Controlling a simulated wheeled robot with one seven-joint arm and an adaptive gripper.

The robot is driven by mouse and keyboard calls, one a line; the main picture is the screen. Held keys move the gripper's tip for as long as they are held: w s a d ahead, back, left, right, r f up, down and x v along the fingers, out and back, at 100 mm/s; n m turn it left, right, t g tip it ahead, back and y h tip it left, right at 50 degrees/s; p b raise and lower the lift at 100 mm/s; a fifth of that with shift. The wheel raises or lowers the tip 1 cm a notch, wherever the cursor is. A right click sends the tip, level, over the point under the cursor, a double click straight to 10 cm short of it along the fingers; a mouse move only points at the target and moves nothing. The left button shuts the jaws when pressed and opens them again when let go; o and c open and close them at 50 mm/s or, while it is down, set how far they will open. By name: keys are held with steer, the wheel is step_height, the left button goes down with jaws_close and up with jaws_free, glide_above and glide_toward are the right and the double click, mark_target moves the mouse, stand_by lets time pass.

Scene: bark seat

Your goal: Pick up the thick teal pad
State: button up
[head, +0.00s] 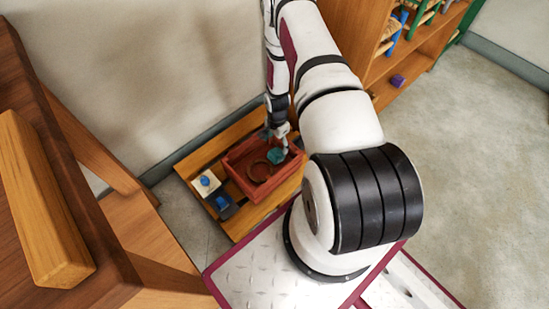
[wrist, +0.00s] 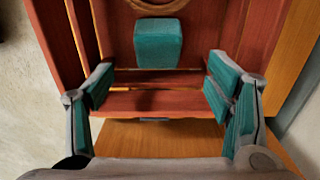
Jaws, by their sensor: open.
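The thick teal pad (head: 276,156) is a small block inside the red wooden crate (head: 233,163), towards its right side. In the wrist view the pad (wrist: 158,43) stands out at the top middle, in front of the crate's red boards (wrist: 150,103). My gripper (wrist: 160,88) is open, its two teal-lined fingers wide apart to the left and right. The pad lies ahead of the fingertips, roughly centred, and nothing is between the fingers. In the head view my gripper (head: 281,133) hangs over the crate beside the pad, partly hidden by my arm.
A brown ring (head: 258,171) lies in the crate beside the pad. The crate sits on a slatted wooden bench (head: 193,163) with a white block bearing a blue piece (head: 206,182) and a dark blue item (head: 226,207). A wall stands behind; a shelf (head: 400,60) is at right.

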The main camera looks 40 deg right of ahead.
mark_target(276, 153)
step_height(276, 153, down, 4)
steer(key=shift+r+b, duration=0.1)
steer(key=shift+b, duration=0.45)
steer(key=shift+s+a+f+b, duration=0.1)
steer(key=shift+f+b, duration=0.6)
steer(key=shift+f, duration=0.65)
steer(key=shift+s+a+f+b, duration=0.1)
steer(key=shift+f+b, duration=0.6)
steer(key=shift+f, duration=0.6)
steer(key=shift+c, duration=0.3)
steer(key=c, duration=1)
steer(key=shift+r, duration=0.15)
